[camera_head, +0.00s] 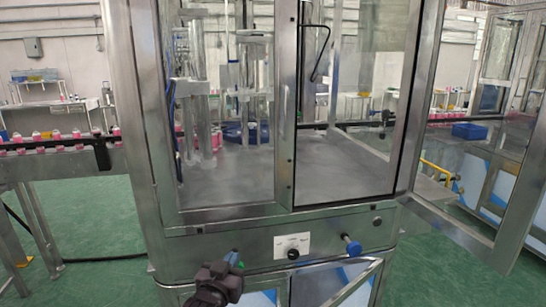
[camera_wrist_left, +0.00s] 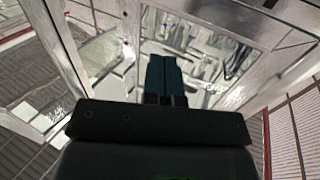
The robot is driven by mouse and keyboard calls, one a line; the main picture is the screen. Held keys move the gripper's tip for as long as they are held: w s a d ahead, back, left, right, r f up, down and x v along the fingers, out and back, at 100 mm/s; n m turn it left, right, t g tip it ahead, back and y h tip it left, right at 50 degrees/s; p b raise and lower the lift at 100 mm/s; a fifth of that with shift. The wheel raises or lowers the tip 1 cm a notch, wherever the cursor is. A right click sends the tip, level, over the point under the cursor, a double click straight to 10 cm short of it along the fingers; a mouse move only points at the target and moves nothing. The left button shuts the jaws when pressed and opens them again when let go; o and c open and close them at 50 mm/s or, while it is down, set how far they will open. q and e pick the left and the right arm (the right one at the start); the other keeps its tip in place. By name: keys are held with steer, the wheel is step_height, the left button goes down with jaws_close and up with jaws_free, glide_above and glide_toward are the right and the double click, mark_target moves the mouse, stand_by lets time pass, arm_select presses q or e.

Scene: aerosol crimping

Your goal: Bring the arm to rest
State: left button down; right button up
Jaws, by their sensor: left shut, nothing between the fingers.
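My left gripper (camera_head: 233,258) shows low in the middle of the head view, in front of the machine's lower front panel. It is shut, with nothing between its fingers. In the left wrist view its two dark fingers (camera_wrist_left: 164,78) lie side by side, pointing at the machine's framed glass. My right gripper is not in either view.
A steel-framed glass machine cabinet (camera_head: 230,222) fills the middle. Its panel has a blue knob (camera_head: 353,248) and a black knob (camera_head: 293,254). An open glass door (camera_head: 480,150) stands at right. A conveyor (camera_head: 60,163) with several pink cans runs in from the left.

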arm_select(q)
steer(key=s+a+f+g+y, duration=0.1)
steer(key=s+a+f+g, duration=0.1)
steer(key=s+a+f, duration=0.4)
steer(key=s+a+f+n+g+y, duration=0.1)
steer(key=s+a+f, duration=0.5)
steer(key=s, duration=0.9)
steer(key=s+a+f+n+g+y, duration=0.1)
steer(key=s+a+f+g+y, duration=0.1)
steer(key=s+a+f, duration=0.4)
steer(key=s+f+g, duration=0.1)
steer(key=s+f, duration=0.4)
steer(key=shift+s+f+y, duration=0.25)
steer(key=shift+s+y, duration=0.05)
steer(key=shift+d, duration=0.1)
